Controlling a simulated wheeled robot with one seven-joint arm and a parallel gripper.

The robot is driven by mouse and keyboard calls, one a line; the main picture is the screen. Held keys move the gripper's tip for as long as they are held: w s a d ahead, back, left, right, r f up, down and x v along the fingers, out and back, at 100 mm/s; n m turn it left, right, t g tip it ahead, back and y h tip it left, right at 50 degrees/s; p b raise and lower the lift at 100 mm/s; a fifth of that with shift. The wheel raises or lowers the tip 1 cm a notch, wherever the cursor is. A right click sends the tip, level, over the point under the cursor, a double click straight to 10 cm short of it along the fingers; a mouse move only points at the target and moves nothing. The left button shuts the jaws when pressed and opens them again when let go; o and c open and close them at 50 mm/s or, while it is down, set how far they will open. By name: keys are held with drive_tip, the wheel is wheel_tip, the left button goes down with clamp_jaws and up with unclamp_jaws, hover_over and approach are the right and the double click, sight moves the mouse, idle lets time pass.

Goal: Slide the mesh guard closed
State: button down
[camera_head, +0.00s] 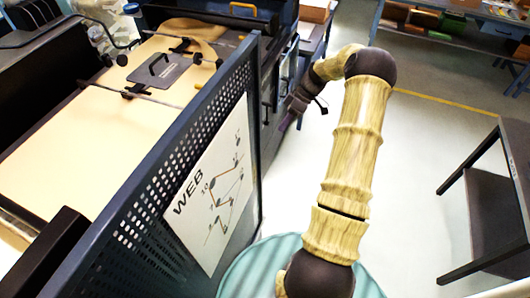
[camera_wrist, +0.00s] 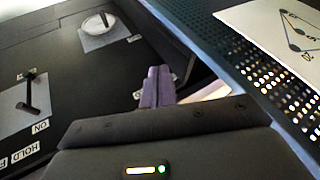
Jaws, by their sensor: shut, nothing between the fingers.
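The mesh guard (camera_head: 228,92) is a blue perforated panel with a white WEB diagram sign (camera_head: 212,190). It stands along the near side of the machine in the head view, and the paper bed behind it shows over its top edge. In the wrist view the guard (camera_wrist: 262,68) runs down the right side. My gripper (camera_head: 284,124) is beyond the guard's far end, to its right in the head view. In the wrist view its purple fingers (camera_wrist: 158,82) are together and empty, left of the guard and in front of a dark panel. I cannot tell if they touch anything.
The dark control panel (camera_wrist: 70,65) carries levers on pale plates and labels reading ON and HOLD. Brown paper (camera_head: 110,110) lies on the machine bed. A dark table (camera_head: 495,200) stands at the right. The pale floor (camera_head: 420,150) between is clear.

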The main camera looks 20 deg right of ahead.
drive_tip(key=s+a+f+p, duration=0.3)
drive_tip(key=a+f+p, duration=0.3)
drive_tip(key=a+f, duration=0.2)
drive_tip(key=shift+s+a+p, duration=0.15)
drive_tip(key=shift+a+p, duration=0.2)
drive_tip(key=shift+p, duration=0.05)
drive_tip(key=shift+a, duration=0.15)
